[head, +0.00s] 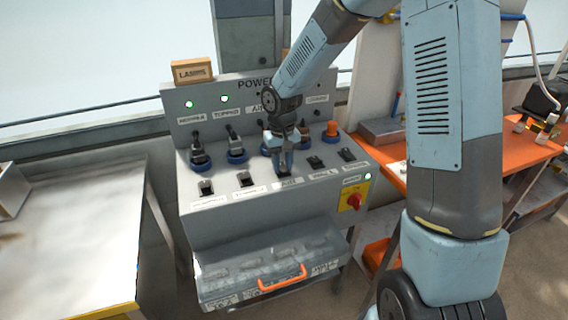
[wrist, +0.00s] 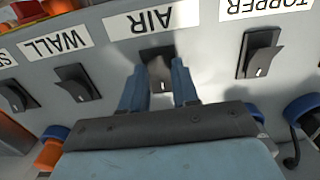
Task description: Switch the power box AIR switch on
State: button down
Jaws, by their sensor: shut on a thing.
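The power box (head: 230,220) is a grey console with a sloped panel. The AIR switch (wrist: 159,70) is a small black rocker lever beside its AIR label (wrist: 151,20), which appears upside down in the wrist view. My gripper (head: 284,170) reaches down to the panel from above. In the wrist view its two blue fingers (wrist: 158,84) stand on either side of the AIR lever, shut on it. In the head view the fingers partly hide the switch, and I cannot tell its position. My arm hides part of the upright panel above AIR, so no AIR lamp shows clearly.
The topper switch (wrist: 260,52) and the wall switch (wrist: 77,82) flank AIR closely. Plugs with blue collars (head: 236,153) stand behind the switches. Green lamps (head: 224,98) are lit at left. A red knob (head: 354,202) is at right. A metal table (head: 90,230) stands left.

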jog(key=shift+w+a+g+h, duration=0.1)
jog(key=shift+w+g+h, duration=0.25)
jog(key=shift+g, duration=0.75)
jog(key=shift+w+a+g+h, duration=0.1)
jog(key=shift+w+g+h, duration=0.25)
jog(key=shift+g, duration=0.75)
jog(key=c, duration=0.8)
grip_release()
jog(key=shift+c, duration=0.2)
jog(key=v, duration=1.3)
jog(key=shift+w+r, duration=0.25)
jog(key=shift+r, duration=0.05)
